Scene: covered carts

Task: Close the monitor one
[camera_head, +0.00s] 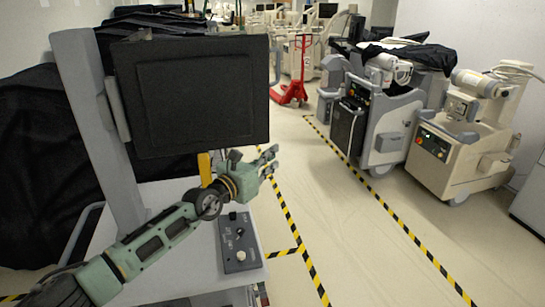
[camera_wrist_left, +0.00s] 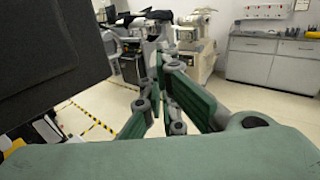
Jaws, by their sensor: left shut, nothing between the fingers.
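A black monitor (camera_head: 195,95) stands upright on a grey cart with a grey post (camera_head: 98,130), in the left half of the head view. Its dark panel (camera_wrist_left: 45,55) also fills the upper left of the left wrist view. My left gripper (camera_head: 270,161) is just below the monitor's lower right corner in the head view. In the left wrist view its green fingers (camera_wrist_left: 160,68) extend forward to the right of the panel. It is shut and empty. I cannot tell whether it touches the monitor. My right gripper is not in view.
A control panel (camera_head: 238,243) is on the cart below my arm. Black covers (camera_head: 40,160) hang behind on the left. Beige and grey carts (camera_head: 460,140) stand at the right. A red pallet jack (camera_head: 297,75) is at the back. The taped aisle (camera_head: 350,230) is clear.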

